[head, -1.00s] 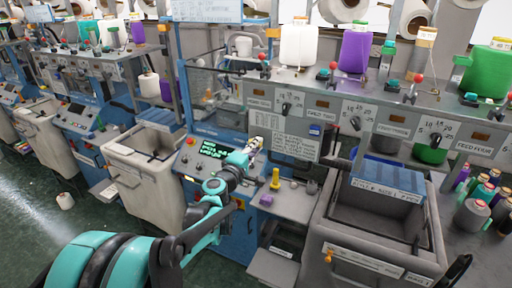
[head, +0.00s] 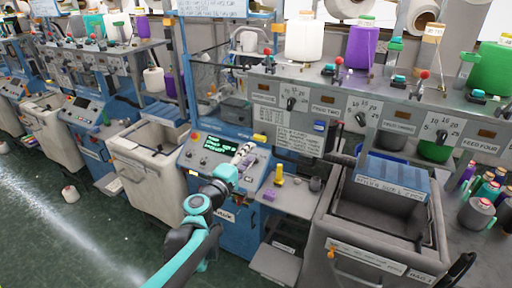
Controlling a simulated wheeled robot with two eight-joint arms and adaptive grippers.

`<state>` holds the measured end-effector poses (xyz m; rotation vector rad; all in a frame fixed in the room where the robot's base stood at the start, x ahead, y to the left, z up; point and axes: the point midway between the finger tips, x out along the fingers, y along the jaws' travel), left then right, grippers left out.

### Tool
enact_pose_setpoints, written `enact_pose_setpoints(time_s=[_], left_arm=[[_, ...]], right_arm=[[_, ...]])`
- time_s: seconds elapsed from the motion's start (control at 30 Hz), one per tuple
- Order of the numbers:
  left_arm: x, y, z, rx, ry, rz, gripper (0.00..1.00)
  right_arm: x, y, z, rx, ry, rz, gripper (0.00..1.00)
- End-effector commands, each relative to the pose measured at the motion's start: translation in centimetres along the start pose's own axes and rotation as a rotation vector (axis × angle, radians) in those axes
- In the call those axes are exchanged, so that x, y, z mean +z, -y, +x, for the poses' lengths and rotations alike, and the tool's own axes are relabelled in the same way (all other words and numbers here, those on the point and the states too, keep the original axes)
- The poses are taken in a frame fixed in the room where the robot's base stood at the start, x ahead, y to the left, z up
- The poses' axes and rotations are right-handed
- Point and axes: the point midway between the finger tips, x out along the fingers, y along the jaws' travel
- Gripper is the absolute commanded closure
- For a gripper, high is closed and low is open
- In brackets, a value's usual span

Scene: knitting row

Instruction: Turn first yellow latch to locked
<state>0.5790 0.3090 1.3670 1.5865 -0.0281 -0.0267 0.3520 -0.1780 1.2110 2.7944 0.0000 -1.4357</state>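My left gripper (head: 244,153) is in front of the blue machine's control panel, to the right of its green-lit screen (head: 217,144). Its pale fingers are small and I cannot tell whether they are open or shut. A small yellow piece (head: 260,138), possibly a latch, sits at the upper right of the panel, just beyond the fingertips; contact cannot be made out. Another yellow upright piece (head: 279,175) stands on the grey side shelf. An orange-yellow handle (head: 331,252) is on the front of the grey bin.
A purple block (head: 269,195) lies on the shelf (head: 297,203) right of the panel. A grey bin (head: 345,235) with a blue slatted lid stands further right. White and purple yarn cones line the ledge above. A white cone (head: 70,193) lies on the floor.

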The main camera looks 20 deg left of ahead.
Motion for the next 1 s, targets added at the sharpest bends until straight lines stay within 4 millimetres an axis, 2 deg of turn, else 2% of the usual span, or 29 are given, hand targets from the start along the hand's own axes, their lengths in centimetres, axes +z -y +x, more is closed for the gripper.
enact_pose_setpoints(time_s=[0.1,0.23,0.8,0.87,0.93,1.0], left_arm=[[-0.1,0.0,-1.9,0.0,-0.002,0.0,0.65],[0.0,0.0,-3.0,0.0,-0.001,0.0,0.65],[0.1,0.1,-3.3,-0.002,0.003,0.003,0.65],[0.8,0.6,-3.3,-0.011,0.017,0.021,0.65],[2.5,2.0,-3.5,-0.042,0.055,0.075,0.65],[5.4,4.4,-4.2,-0.094,0.123,0.172,0.65]], right_arm=[[0.0,0.0,0.0,0.0,0.0,0.0,0.6],[0.0,0.0,0.0,0.0,0.0,0.0,0.6],[0.0,0.0,0.1,0.0,0.0,0.0,0.6],[0.2,0.0,0.4,0.0,0.0,0.0,0.6],[0.8,0.0,1.2,0.0,0.0,0.0,0.6],[1.8,0.0,2.5,0.0,0.0,0.0,0.6]])
